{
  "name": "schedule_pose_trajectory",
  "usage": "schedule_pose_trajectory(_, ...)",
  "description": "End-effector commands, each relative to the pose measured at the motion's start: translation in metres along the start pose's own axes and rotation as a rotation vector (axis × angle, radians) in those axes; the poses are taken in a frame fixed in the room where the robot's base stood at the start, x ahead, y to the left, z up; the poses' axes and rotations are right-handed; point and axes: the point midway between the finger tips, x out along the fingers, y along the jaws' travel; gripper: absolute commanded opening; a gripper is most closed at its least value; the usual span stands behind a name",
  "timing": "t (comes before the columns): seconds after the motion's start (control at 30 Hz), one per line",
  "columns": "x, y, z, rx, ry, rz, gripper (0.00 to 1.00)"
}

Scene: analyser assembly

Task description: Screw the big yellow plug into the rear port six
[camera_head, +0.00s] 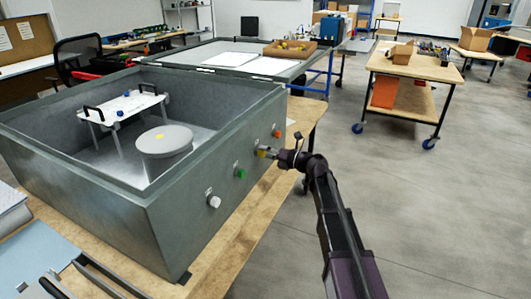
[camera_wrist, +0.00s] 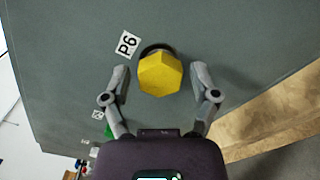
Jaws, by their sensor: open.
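The big yellow plug (camera_wrist: 160,75) has a faceted head and sits at the port labelled P6 (camera_wrist: 128,44) on the grey box wall. A dark rim of the port shows behind its upper edge. How deep the plug sits cannot be told. My gripper (camera_wrist: 160,76) is open, with one finger on each side of the plug and a small gap to each. In the head view the plug (camera_head: 262,152) shows just left of my gripper (camera_head: 272,154), which faces the box's right wall.
The open grey box (camera_head: 190,225) stands on a wooden bench (camera_head: 250,218). Its wall also carries a white plug (camera_head: 214,201), a green plug (camera_head: 239,173) and an orange plug (camera_head: 277,133). A white rack (camera_head: 125,105) and a round grey container (camera_head: 165,143) are inside. Floor to the right is clear.

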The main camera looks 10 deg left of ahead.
Motion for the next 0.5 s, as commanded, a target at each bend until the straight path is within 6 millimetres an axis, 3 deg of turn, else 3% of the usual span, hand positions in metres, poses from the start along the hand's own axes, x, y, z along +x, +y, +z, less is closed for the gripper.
schedule_pose_trajectory(0.5, 0.0000, 0.0009, -0.0012, -0.402, -0.001, 0.001, 0.77)
